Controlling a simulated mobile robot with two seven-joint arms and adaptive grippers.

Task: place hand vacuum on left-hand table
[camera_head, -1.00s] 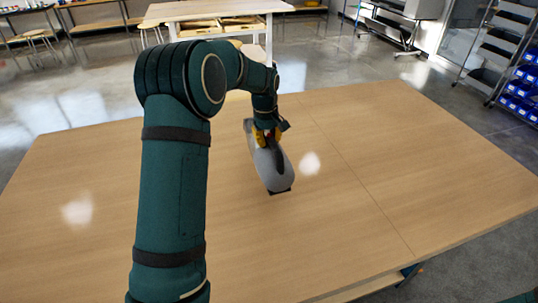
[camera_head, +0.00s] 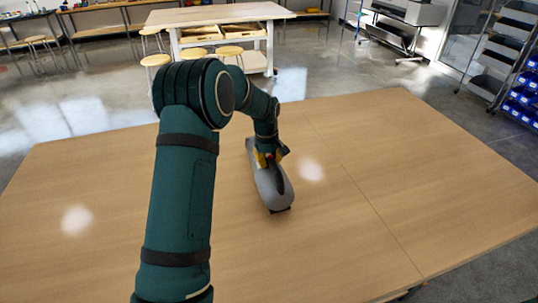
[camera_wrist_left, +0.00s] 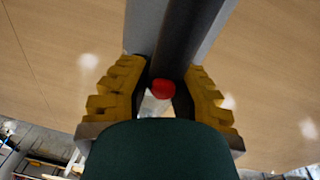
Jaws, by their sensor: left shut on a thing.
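The hand vacuum (camera_head: 270,192) is grey with a dark strip and a black end. It is at the middle of the large wooden table (camera_head: 100,200), its black end toward me. I cannot tell whether it touches the tabletop. My left gripper (camera_head: 266,158), with yellow fingers, is shut on it from above. In the left wrist view the ridged yellow fingers (camera_wrist_left: 161,95) stand on both sides of the vacuum's dark handle (camera_wrist_left: 188,40). A red spot shows on the handle between them. My right gripper is not in view.
The tabletop around the vacuum is clear. Behind it stands a white workbench (camera_head: 215,13) with yellow-topped stools (camera_head: 156,61) near it. A shelf rack with blue bins (camera_head: 522,95) stands at the right. Polished floor lies between.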

